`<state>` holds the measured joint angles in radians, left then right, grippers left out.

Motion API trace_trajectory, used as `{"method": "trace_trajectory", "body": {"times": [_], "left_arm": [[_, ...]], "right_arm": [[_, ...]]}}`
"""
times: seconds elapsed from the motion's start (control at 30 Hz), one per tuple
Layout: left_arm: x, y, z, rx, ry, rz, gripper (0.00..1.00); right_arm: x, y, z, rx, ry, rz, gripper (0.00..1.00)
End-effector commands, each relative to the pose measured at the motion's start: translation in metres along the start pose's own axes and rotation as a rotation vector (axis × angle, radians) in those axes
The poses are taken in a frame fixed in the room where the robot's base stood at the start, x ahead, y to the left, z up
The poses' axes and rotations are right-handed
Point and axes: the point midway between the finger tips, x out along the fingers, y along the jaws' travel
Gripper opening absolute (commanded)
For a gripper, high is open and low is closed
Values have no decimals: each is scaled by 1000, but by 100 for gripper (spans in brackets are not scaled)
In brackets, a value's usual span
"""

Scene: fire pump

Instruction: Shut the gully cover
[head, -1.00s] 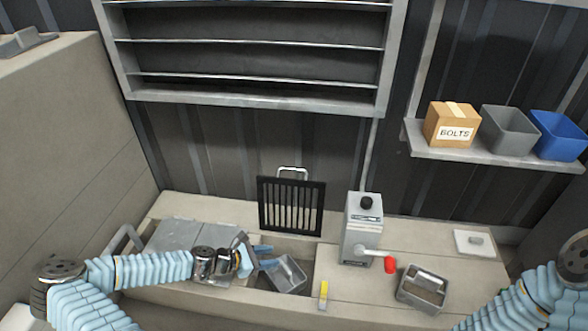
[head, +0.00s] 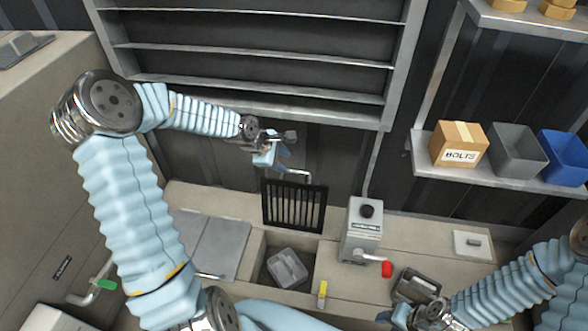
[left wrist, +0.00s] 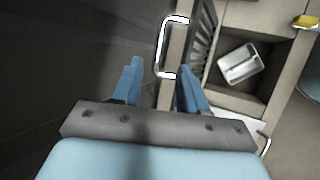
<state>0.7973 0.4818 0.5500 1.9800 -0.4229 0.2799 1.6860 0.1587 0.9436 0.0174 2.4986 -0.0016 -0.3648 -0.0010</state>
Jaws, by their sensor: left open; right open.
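The gully cover (head: 294,205) is a black barred grate. It stands upright, raised at the back edge of the open gully (head: 258,262), with a pale loop handle (head: 296,173) on top. The handle also shows in the left wrist view (left wrist: 161,45). My left gripper (head: 278,163) is open and empty just by the handle; its blue fingers (left wrist: 157,68) are spread, with the handle close to the right-hand finger. I cannot tell whether they touch. My right gripper (head: 393,318) is open low in the head view, in front of the counter.
A metal basket (head: 287,267) sits inside the gully. A yellow item (head: 322,292) lies at its right edge. A shelf unit (head: 255,104) hangs above the left arm.

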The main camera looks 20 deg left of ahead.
Motion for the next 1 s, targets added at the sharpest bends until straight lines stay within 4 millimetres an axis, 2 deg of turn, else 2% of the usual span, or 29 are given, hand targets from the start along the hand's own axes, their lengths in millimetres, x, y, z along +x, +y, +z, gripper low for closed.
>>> {"method": "trace_trajectory", "body": {"times": [0.03, 0.1, 0.3, 0.5, 0.77, 1.0], "left_arm": [[15, -2, 1, 2, -3, -3, 42], [30, -2, 1, 3, -3, -3, 42], [64, 0, 0, 1, -1, -1, 42], [77, 0, 0, 1, -1, -1, 42], [77, 0, 0, -1, 0, 0, 42], [77, 0, 0, 0, 0, 0, 5]], "right_arm": [[4, 2, 0, 1, 1, 1, 45], [5, 4, -1, 2, 3, 2, 45], [8, 6, -2, 4, 5, 4, 45], [9, 7, -2, 5, 6, 5, 45], [9, 7, -2, 5, 6, 5, 45], [9, 7, -2, 5, 6, 5, 45]]}}
